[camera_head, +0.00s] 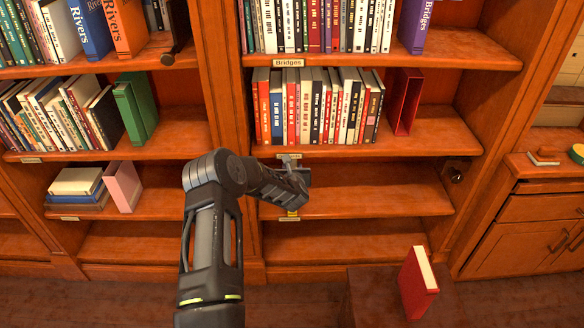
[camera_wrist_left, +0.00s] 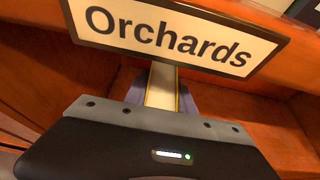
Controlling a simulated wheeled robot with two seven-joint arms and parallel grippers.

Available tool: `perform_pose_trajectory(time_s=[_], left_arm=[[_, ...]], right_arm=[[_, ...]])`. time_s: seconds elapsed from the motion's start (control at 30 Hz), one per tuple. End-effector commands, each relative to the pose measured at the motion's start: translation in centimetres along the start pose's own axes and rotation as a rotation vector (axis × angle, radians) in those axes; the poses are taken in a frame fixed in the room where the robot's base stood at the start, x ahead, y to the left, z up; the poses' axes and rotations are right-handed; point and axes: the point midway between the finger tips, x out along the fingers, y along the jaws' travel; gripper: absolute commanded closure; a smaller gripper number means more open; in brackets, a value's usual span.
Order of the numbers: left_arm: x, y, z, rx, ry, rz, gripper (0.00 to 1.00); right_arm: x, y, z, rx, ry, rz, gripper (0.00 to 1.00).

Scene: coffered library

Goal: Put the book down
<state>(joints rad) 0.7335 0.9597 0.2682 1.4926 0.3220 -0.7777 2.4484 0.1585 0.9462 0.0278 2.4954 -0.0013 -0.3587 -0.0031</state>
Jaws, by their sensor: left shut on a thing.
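My left gripper (camera_head: 300,185) is in front of the middle bookcase, at the nearly empty shelf (camera_head: 390,195) below the row of books. I cannot tell whether the book touches the shelf. My right gripper is not in view.
A red book (camera_head: 417,285) stands on a dark brown stand (camera_head: 375,295) at the lower right. The shelf above holds a row of books (camera_head: 310,105) and a red bookend-like piece (camera_head: 404,100). The nearly empty shelf has free room to the right of my gripper.

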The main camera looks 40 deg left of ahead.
Motion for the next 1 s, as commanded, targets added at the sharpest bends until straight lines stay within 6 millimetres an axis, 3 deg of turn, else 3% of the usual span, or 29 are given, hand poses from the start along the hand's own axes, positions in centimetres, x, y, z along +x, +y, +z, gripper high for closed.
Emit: perform_pose_trajectory(time_s=[0.03, 0.07, 0.3, 0.73, 1.0], left_arm=[[0.1, 0.0, 0.0, 0.0, -0.005, 0.001, 1.0], [0.1, 0.0, -0.2, 0.0, 0.0, 0.0, 0.68], [0.0, 0.0, -0.1, 0.0, 0.001, 0.0, 0.49], [-0.3, 0.0, 0.1, 0.0, 0.001, 0.0, 0.47], [-4.2, 0.0, 0.1, 0.0, 0.001, -0.001, 0.47]], right_arm=[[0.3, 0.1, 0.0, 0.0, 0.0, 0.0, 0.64], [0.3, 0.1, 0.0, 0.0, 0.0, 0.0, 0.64], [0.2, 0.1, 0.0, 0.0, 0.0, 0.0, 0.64], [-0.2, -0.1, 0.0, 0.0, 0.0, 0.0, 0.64], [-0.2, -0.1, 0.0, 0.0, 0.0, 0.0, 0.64]])
